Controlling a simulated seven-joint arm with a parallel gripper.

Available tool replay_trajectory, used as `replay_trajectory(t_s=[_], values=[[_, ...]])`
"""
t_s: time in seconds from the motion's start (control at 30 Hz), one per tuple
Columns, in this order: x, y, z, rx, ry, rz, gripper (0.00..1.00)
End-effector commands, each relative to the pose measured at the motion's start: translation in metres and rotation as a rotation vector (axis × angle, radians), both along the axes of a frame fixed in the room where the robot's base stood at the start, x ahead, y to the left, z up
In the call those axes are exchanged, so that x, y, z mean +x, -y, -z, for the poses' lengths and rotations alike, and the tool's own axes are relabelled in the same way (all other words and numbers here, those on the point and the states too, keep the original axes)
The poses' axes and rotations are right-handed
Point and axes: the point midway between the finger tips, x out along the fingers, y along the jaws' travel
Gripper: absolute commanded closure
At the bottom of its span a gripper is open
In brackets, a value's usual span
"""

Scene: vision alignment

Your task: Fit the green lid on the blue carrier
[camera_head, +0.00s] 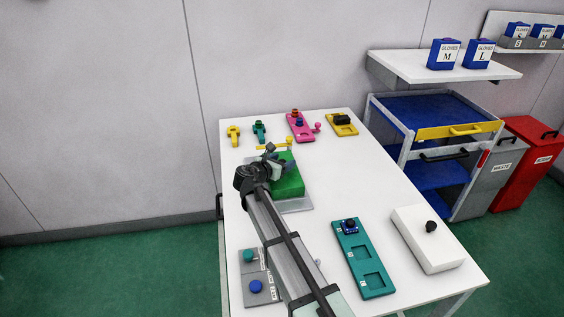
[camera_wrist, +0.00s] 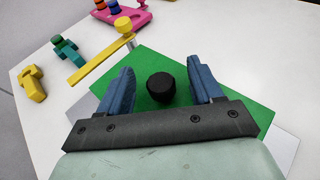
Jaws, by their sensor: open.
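The green lid (camera_head: 289,183) is a thick green block on a grey plate (camera_head: 297,206) near the middle of the table. In the wrist view the lid (camera_wrist: 185,75) has a round black knob (camera_wrist: 160,88) on top. My gripper (camera_wrist: 162,80) is open, with its two blue fingers on either side of the knob and apart from it. My gripper (camera_head: 275,160) also shows over the lid in the head view, partly hiding it. A small blue piece (camera_head: 350,228) with a dark top sits in a teal board at the front; I cannot tell whether it is the blue carrier.
A yellow bar (camera_wrist: 98,62) on a metal post stands close beside the lid. Yellow and teal pieces, a pink board (camera_head: 300,126) and a yellow board (camera_head: 342,125) lie behind. The teal board (camera_head: 377,283) and a white block (camera_head: 425,245) with a black knob are at front right.

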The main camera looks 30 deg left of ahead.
Motion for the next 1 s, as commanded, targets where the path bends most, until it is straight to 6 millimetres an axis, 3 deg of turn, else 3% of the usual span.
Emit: replay_trajectory(t_s=[0.17, 0.7, 1.0], values=[[-0.020, 0.002, -0.006, 0.000, 0.000, -0.001, 0.35], [-0.112, 0.001, -0.035, 0.001, 0.000, -0.002, 0.35], [-0.129, 0.000, -0.040, 0.000, 0.000, 0.000, 0.35]])
